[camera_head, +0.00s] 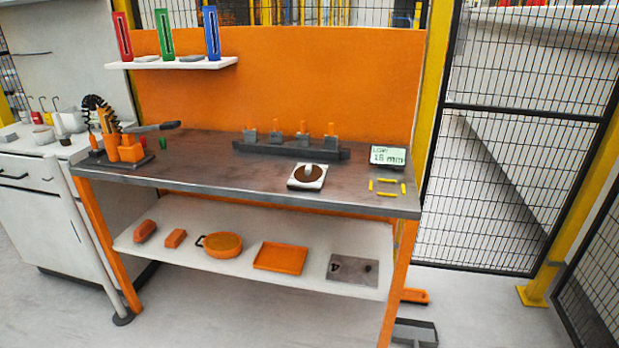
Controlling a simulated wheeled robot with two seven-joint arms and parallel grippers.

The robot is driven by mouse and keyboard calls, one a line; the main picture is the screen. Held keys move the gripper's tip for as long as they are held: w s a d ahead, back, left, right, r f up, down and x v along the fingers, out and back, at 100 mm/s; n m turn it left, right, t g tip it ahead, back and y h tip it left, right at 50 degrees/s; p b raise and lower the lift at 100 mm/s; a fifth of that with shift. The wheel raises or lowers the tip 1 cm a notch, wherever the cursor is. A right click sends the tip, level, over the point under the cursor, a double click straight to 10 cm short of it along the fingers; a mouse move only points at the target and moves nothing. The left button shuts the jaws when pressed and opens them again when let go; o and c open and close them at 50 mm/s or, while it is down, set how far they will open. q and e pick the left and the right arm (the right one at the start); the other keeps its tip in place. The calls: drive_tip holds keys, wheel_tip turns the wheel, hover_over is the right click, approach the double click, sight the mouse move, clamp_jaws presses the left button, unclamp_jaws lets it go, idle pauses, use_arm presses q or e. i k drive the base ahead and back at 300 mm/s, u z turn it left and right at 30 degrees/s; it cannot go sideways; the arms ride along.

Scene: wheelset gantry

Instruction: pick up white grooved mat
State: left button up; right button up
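No plainly grooved white mat can be made out in the head view. The nearest match is a small white square piece (294,183) at the front of the dark workbench top. Neither of my grippers is in view.
The workbench (230,179) also carries an orange tool holder (124,150), a dark block row (290,150), a display (388,157) and yellow corner marks (387,194). The lower shelf (206,263) holds an orange pan (222,245), an orange tray (280,258) and a grey plate (352,270).

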sight(308, 177)
drive_tip(key=u, duration=0.45)
drive_tip(key=i, duration=1.15)
drive_tip(key=u, duration=0.2)
